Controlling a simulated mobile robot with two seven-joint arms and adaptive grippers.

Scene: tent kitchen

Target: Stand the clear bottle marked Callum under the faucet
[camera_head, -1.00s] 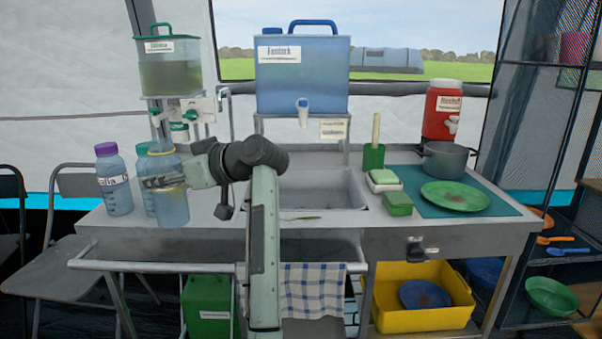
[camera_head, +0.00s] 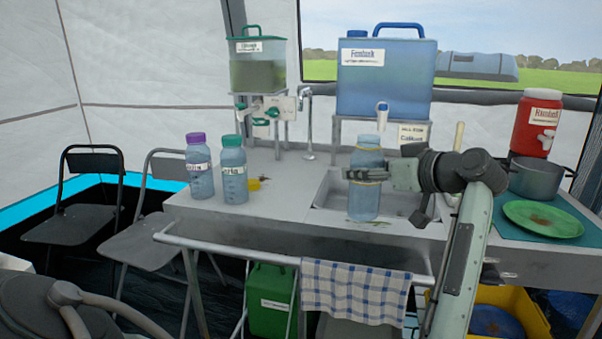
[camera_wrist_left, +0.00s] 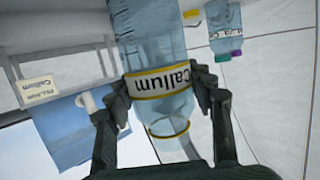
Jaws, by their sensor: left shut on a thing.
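My left gripper (camera_head: 366,175) is shut around the clear, bluish bottle (camera_head: 364,205), which is upright over the left part of the sink basin (camera_head: 400,203). The left wrist view shows the bottle's yellow-edged Callum label (camera_wrist_left: 160,83) between the fingers; the picture is upside down there. The blue tank (camera_head: 385,80) stands behind, with its white tap (camera_head: 382,107) above and slightly right of the bottle. A sign (camera_head: 412,134) reading Callum hangs below the tank. A metal faucet (camera_head: 308,125) stands left of it. I cannot tell whether the bottle's base touches anything.
A purple-capped bottle (camera_head: 200,170) and a green-capped bottle (camera_head: 233,172) stand on the counter at left. A green tank (camera_head: 258,72) on a stand is behind them. At right are a pot (camera_head: 536,178), a green plate (camera_head: 543,219) and a red dispenser (camera_head: 537,125). Counter left of the sink is mostly clear.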

